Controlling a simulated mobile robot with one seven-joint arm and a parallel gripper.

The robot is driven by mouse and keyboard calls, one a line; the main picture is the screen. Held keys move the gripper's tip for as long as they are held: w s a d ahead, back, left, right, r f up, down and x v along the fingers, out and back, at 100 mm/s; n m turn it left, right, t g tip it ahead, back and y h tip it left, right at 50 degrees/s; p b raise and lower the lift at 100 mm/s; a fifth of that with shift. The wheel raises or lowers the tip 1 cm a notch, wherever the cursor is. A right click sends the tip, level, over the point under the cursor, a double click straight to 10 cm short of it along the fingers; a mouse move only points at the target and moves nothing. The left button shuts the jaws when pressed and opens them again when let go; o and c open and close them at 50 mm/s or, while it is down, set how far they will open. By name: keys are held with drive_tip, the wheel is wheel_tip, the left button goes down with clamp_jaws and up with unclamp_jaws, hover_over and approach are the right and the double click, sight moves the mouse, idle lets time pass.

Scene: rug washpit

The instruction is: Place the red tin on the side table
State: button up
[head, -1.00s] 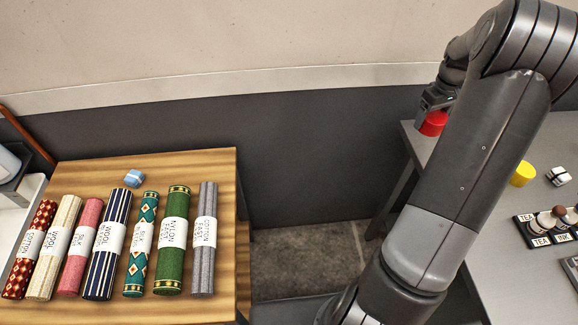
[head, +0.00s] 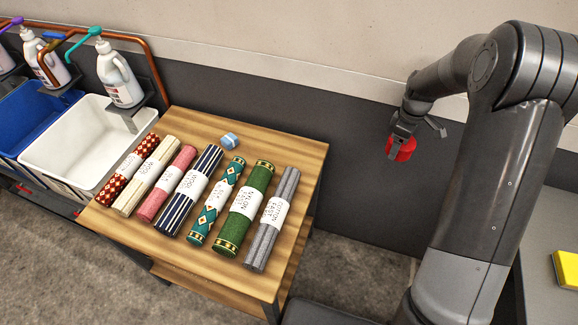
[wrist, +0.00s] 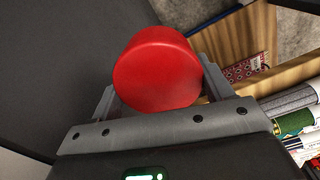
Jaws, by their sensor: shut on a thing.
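The red tin (head: 401,149) is in my gripper (head: 401,140), held in the air to the right of the wooden side table in the head view. In the wrist view the round red tin (wrist: 158,70) sits between the two fingers of my gripper (wrist: 158,88), which is shut on it. The side table (head: 304,158) stands left of the tin, with a gap between them. Rolled rug samples with paper labels, one of them the green roll (head: 243,209), lie in a row on its top.
A blue and white small object (head: 230,141) lies near the table's back edge. The top is bare along its right side and back right corner. A white basin (head: 80,140) and white bottles (head: 118,75) are to the left. A grey worktop (head: 548,225) with a yellow block (head: 567,268) is at the right.

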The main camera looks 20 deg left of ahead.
drive_tip(key=s+a+n, duration=0.1)
drive_tip(key=a, duration=1.4)
hover_over(273, 151)
wheel_tip(273, 151, down, 5)
drive_tip(key=shift+f, duration=2.25)
drive_tip(key=o, duration=1)
drive_tip(key=shift+f, duration=0.15)
wheel_tip(273, 151, up, 12)
drive_tip(key=shift+r, duration=0.2)
